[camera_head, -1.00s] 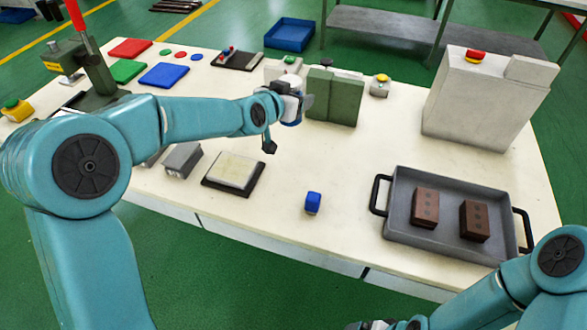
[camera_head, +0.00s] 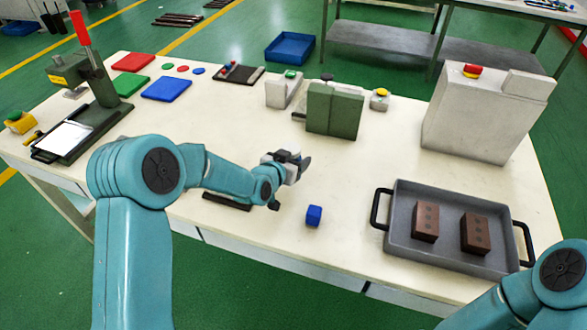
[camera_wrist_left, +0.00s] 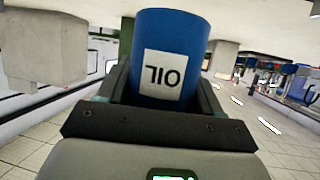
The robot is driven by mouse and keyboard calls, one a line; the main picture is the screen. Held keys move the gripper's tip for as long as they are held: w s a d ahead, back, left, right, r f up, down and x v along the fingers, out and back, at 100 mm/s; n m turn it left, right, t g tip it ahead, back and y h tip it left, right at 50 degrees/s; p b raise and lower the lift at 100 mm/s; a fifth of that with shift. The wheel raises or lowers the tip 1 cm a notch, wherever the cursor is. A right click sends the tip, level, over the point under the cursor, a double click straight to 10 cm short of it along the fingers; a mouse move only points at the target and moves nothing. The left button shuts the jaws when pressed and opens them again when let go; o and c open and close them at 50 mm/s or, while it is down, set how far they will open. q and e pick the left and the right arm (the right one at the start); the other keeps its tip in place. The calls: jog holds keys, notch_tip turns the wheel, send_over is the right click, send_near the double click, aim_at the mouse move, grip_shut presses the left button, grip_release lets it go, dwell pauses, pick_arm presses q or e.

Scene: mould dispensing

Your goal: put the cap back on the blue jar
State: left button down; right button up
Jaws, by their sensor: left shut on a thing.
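My left gripper (camera_head: 298,163) is over the middle of the table. In the left wrist view its jaws (camera_wrist_left: 165,95) are shut on a blue jar (camera_wrist_left: 172,35), a round body with a white label whose letters, OIL, look upside down. In the head view the jar is hidden by the gripper. A small blue block-like thing (camera_head: 314,215) stands on the table, just in front of and to the right of the left gripper. I cannot tell whether it is the cap; no cap is clear in either view. My right gripper is out of the picture.
A grey tray (camera_head: 400,236) with two brown blocks is at the right. A green block (camera_head: 333,110) and a large grey box (camera_head: 480,115) stand behind. A press (camera_head: 95,85) is at the left.

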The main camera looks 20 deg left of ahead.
pick_arm(q)
jog(key=shift+f, duration=0.35)
notch_tip(320, 180, down, 4)
jog(key=shift+r, duration=0.1)
dwell(0.3)
jog(key=shift+c, duration=0.8)
grip_release()
jog(key=shift+f, duration=0.2)
jog(key=shift+r, duration=0.1)
